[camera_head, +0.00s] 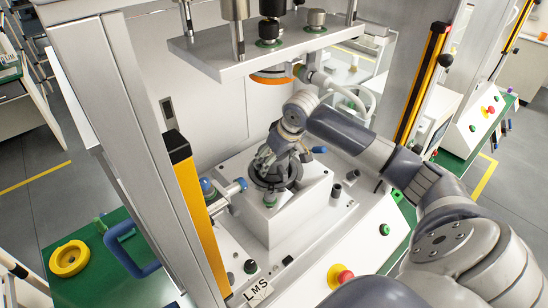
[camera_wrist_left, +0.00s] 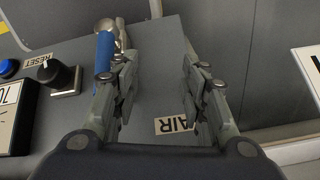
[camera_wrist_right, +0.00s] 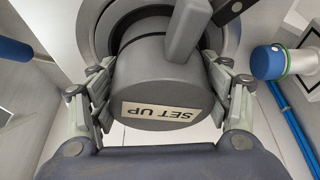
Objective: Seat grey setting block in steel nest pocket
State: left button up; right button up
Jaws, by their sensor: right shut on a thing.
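The grey setting block (camera_wrist_right: 165,85), a round grey piece with a "SET UP" label and an upright handle bar, is between the fingers of my right gripper (camera_wrist_right: 160,105) in the right wrist view. The right gripper is shut on it. The steel nest (camera_wrist_right: 104,22) is a round ring right behind the block; whether the block is inside its pocket or just over it I cannot tell. In the head view, my right gripper (camera_head: 272,160) is at the nest (camera_head: 288,184) on the press base and hides most of the block. My left gripper (camera_wrist_left: 160,90) is open and empty.
The press's upper plate (camera_head: 268,52) hangs above the nest. Yellow light curtains (camera_head: 190,190) stand on both sides. A blue-capped fitting (camera_head: 238,186) is left of the nest. A yellow ring (camera_head: 69,258) lies on the green bench. A blue-handled valve (camera_wrist_left: 104,50) is near my left gripper.

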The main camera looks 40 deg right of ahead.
jog(key=shift+f, duration=1.1)
jog(key=o, duration=1.5)
jog(key=shift+c, duration=0.2)
jog(key=shift+s, duration=0.15)
jog(key=v, duration=0.5)
jog(key=shift+s+d, duration=0.15)
jog(key=shift+s, duration=2.05)
jog(key=shift+s+d, duration=0.15)
jog(key=shift+s, duration=2.05)
jog(key=shift+s+a+f, duration=0.1)
jog(key=shift+s+a, duration=0.05)
jog(key=shift+s, duration=1.3)
